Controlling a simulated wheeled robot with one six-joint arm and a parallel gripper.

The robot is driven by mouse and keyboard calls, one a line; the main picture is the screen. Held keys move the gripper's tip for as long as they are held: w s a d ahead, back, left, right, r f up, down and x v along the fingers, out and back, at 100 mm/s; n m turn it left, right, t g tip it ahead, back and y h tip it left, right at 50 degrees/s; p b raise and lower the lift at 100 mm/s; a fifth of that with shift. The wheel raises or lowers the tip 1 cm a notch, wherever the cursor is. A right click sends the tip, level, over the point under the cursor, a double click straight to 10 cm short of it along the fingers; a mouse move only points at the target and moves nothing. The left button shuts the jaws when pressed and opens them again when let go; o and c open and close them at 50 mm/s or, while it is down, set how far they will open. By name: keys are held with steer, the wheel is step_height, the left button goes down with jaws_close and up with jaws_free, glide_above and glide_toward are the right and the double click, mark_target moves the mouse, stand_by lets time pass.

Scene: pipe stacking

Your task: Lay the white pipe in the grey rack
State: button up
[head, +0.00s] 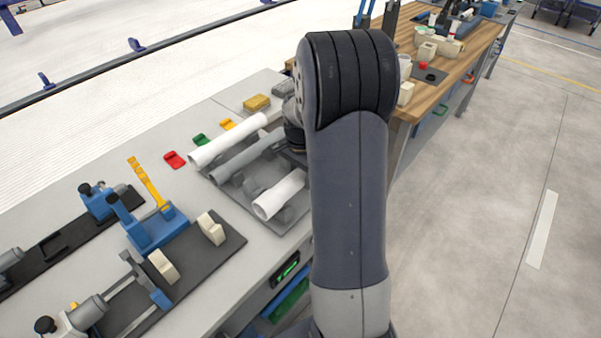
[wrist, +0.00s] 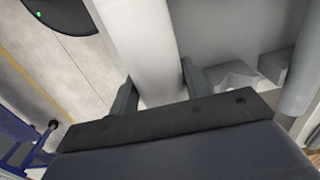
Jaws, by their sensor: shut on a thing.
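The white pipe (head: 278,195) lies level along the front of the grey rack (head: 232,193); its far part is hidden behind my arm. I cannot tell whether it rests in the rack's cradles or hangs just above them. In the wrist view my gripper (wrist: 156,90) is shut on the white pipe (wrist: 150,45), with one finger on each side. My gripper is hidden behind my arm in the head view. Pale cradle blocks (wrist: 232,76) show to the right of the held pipe.
A grey pipe (head: 245,158) lies in the rack's middle, and another white pipe (head: 225,142) lies beyond it. Red (head: 174,160), green and yellow pieces sit behind. A blue clamp fixture (head: 155,230) stands to the left. A wooden bench (head: 455,60) is at back right.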

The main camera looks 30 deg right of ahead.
steer(key=shift+f+b, duration=0.35)
steer(key=shift+f, duration=0.55)
steer(key=o, duration=1.1)
steer(key=shift+o, duration=0.2)
steer(key=shift+r, duration=0.15)
step_height(320, 180, up, 11)
steer(key=shift+f, duration=0.2)
